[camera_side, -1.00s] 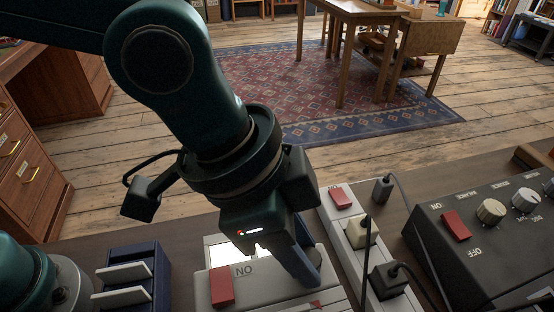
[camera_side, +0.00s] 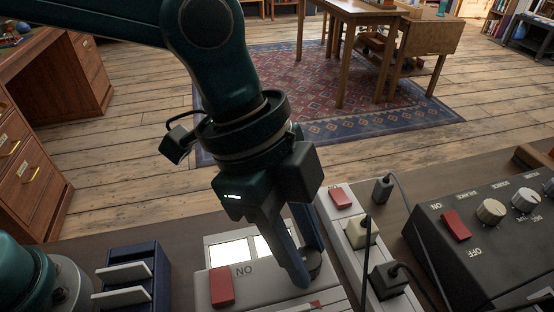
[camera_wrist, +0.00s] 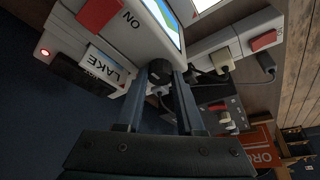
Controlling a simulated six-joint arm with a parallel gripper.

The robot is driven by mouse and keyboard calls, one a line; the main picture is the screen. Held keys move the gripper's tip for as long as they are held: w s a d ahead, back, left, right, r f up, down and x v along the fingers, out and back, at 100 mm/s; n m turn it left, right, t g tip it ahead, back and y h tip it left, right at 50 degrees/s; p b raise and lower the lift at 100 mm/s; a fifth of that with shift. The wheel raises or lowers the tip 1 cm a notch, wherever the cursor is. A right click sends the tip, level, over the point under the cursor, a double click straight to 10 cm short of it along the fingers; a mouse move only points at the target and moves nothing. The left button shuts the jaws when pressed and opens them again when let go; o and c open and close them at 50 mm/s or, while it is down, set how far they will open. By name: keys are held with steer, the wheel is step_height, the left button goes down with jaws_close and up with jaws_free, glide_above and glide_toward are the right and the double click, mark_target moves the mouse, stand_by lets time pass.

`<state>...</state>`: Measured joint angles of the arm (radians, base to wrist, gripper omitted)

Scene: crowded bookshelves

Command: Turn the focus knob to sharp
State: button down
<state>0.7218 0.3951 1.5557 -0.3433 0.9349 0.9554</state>
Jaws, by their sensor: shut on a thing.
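The focus knob (camera_wrist: 159,71) is a dark round knob on the front of a pale grey viewer box (camera_wrist: 125,38). In the wrist view my gripper (camera_wrist: 160,84) has one finger on each side of the knob and is shut on it. In the side view my gripper (camera_side: 306,272) points down at the right part of the box, and its fingers mostly hide the knob. The box has lit white panels (camera_side: 232,253) and a red switch (camera_side: 221,287). In the wrist view a coloured picture shows on its screen (camera_wrist: 168,12), cut off by the frame; its sharpness is hard to judge.
A power strip (camera_side: 341,222) with plugs and a red switch stands close right of my gripper. Further right is a dark control box (camera_side: 480,240) with knobs. A blue slotted rack (camera_side: 137,277) stands left. A card reading LAKE (camera_wrist: 104,66) sits by the viewer box.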

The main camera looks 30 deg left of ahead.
steer(key=shift+m, duration=0.4)
steer(key=c, duration=0.5)
jaws_free()
steer(key=shift+v, duration=2.65)
steer(key=shift+w, duration=0.1)
